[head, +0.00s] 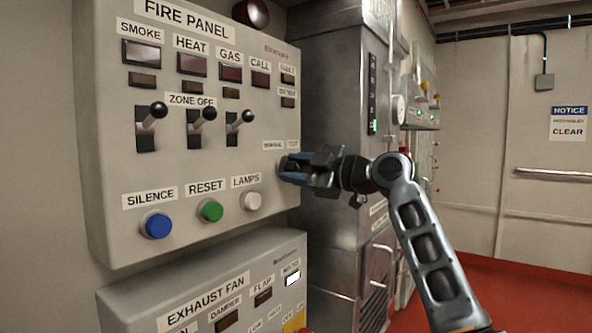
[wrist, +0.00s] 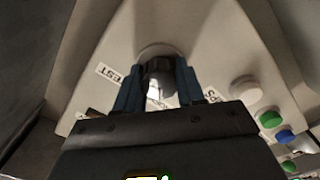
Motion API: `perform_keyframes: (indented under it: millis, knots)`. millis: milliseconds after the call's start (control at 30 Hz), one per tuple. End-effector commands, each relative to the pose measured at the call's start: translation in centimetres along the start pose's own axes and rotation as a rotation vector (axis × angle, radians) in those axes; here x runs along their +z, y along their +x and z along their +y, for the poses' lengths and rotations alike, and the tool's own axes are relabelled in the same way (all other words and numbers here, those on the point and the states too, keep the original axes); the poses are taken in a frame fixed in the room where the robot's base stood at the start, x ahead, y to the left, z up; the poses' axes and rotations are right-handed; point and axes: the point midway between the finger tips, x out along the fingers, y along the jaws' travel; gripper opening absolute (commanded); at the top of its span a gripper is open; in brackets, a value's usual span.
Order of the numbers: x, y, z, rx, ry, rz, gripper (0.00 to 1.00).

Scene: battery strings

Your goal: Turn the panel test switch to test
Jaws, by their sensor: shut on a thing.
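The fire panel (head: 110,180) is a grey wall box at left in the head view. My gripper (head: 283,168) is at its lower right, under a small label pair. In the wrist view my gripper (wrist: 158,88) has its two blue fingers on either side of a dark round knob (wrist: 160,66), the panel test switch, and is shut on it. A TEST label (wrist: 109,73) lies left of the knob there; another label (wrist: 212,95), partly hidden, lies to its right. Fingers hide most of the knob in the head view. I cannot tell which label it points to.
The panel carries three zone-off toggles (head: 196,128) and blue (head: 156,225), green (head: 210,211) and white (head: 252,201) buttons. An exhaust fan panel (head: 125,303) sits below. A grey metal cabinet (head: 325,90) stands close behind my gripper. Red floor (head: 530,265) is open at right.

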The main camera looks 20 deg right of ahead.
Motion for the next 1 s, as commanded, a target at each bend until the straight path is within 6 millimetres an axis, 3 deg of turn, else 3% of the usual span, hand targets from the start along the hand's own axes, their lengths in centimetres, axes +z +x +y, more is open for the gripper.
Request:
perform_keyframes:
  millis: [1000]
  knots:
    - [-0.03,0.01,0.17,-0.003,0.924,-0.002,0.08]
